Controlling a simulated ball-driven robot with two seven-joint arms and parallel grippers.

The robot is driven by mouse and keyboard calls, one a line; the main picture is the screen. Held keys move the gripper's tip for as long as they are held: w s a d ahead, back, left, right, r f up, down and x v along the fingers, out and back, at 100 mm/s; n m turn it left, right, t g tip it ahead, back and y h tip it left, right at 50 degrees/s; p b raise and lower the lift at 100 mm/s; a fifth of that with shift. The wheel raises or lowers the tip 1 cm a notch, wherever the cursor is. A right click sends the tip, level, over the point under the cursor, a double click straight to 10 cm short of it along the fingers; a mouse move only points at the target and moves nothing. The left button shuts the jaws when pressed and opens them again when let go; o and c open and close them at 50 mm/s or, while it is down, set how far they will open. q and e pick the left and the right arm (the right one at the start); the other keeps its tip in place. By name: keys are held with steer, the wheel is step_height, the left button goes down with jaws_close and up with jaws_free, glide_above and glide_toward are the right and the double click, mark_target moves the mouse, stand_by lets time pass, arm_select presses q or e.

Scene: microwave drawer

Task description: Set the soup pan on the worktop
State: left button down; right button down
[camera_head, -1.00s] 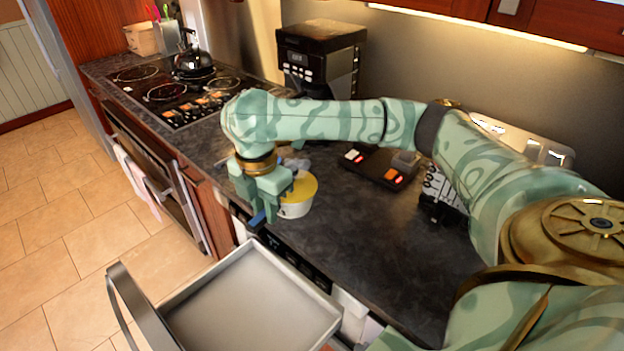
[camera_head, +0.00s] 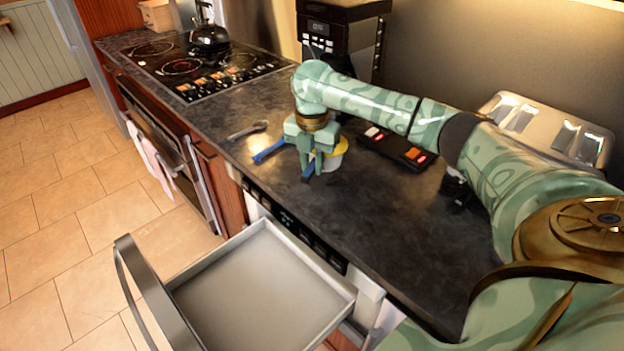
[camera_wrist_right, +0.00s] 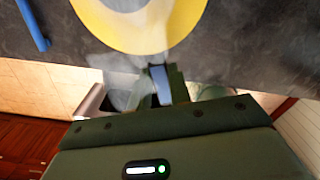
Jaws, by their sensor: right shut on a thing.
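The soup pan (camera_head: 337,155), white with a yellow top, is at the worktop (camera_head: 340,225) just right of my right gripper and partly hidden by it. My right gripper (camera_head: 311,168) points down and is shut on a blue part that looks like the pan's handle. In the right wrist view the pan's yellow rim (camera_wrist_right: 95,22) is close in front of the gripper, with a blue piece (camera_wrist_right: 161,85) between the fingers. I cannot tell whether the pan's base touches the worktop. My left gripper is out of view.
A blue-handled tool (camera_head: 268,151) and a grey utensil (camera_head: 247,130) lie left of the gripper. The open drawer (camera_head: 262,285) juts out below. The worktop's near right part is clear.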

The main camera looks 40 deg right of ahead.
steer(key=shift+w+d+f, duration=0.15)
steer(key=shift+d+f, duration=0.05)
steer(key=shift+f, duration=0.05)
steer(key=f+b, duration=0.1)
steer(key=f, duration=0.1)
steer(key=f+b, duration=0.1)
steer(key=f, duration=0.1)
steer(key=shift+w+d+b, duration=0.15)
steer(key=shift+d+b, duration=0.15)
steer(key=shift+r, duration=0.2)
steer(key=c, duration=1.3)
jaws_free()
steer(key=shift+f, duration=0.15)
steer(key=shift+r, duration=0.2)
step_height(320, 180, up, 12)
steer(key=p, duration=0.6)
steer(key=shift+a+f, duration=0.1)
